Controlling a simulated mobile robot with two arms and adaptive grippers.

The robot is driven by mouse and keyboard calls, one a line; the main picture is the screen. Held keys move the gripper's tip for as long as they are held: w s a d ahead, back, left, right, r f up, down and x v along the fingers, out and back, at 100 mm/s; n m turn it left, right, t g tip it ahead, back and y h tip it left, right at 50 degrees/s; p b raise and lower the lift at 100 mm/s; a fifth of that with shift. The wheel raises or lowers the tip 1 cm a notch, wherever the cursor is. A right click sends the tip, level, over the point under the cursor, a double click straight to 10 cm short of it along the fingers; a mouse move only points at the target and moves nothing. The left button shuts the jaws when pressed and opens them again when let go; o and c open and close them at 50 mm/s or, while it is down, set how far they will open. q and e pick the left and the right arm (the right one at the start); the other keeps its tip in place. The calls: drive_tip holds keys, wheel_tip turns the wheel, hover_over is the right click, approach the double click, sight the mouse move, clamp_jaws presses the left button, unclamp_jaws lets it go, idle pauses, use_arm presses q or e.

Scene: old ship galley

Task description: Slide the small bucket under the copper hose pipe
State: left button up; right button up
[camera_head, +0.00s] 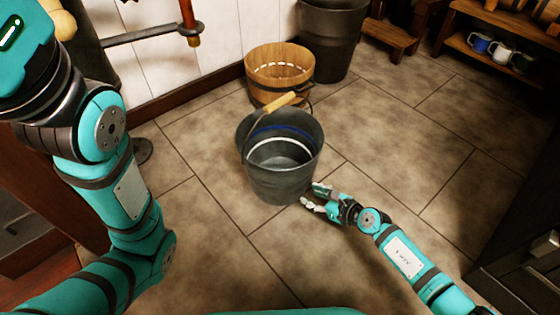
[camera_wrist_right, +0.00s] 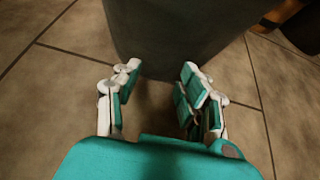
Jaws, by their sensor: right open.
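A small grey metal bucket (camera_head: 280,180) with a wooden grip on its wire handle stands upright on the tiled floor in the head view. A blue line and a white ring show inside it. My right gripper (camera_head: 309,196) is at the bucket's lower right side. In the right wrist view, the bucket wall (camera_wrist_right: 180,35) fills the top, and my right gripper (camera_wrist_right: 158,82) is open with its fingertips close to the bucket's base. I cannot tell whether they touch. A copper-coloured pipe (camera_head: 187,15) hangs by the wall at upper left. My left gripper is out of view.
A wooden tub (camera_head: 278,72) stands just behind the bucket. A tall dark bin (camera_head: 328,40) is behind that. A shelf with mugs (camera_head: 500,52) is at upper right. Dark cabinets edge the right side. Floor at right is clear.

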sight(302, 186)
drive_tip(key=shift+w+a+r, duration=0.1)
drive_tip(key=shift+w+a, duration=1.5)
drive_tip(key=shift+w, duration=0.2)
drive_tip(key=shift+w+a, duration=1.45)
drive_tip(key=shift+w, duration=0.25)
drive_tip(key=shift+w+a+b, duration=0.5)
drive_tip(key=shift+w+a, duration=0.2)
drive_tip(key=shift+w, duration=0.15)
drive_tip(key=shift+w+a+b, duration=0.5)
drive_tip(key=shift+w+a, duration=0.15)
drive_tip(key=shift+w, duration=0.2)
drive_tip(key=shift+w+a+b, duration=0.6)
drive_tip(key=shift+w+a, duration=0.1)
drive_tip(key=shift+w, duration=0.25)
drive_tip(key=shift+w+a+b, duration=0.6)
drive_tip(key=shift+w+a, duration=0.05)
drive_tip(key=shift+w, duration=0.25)
drive_tip(key=shift+w+r, duration=0.1)
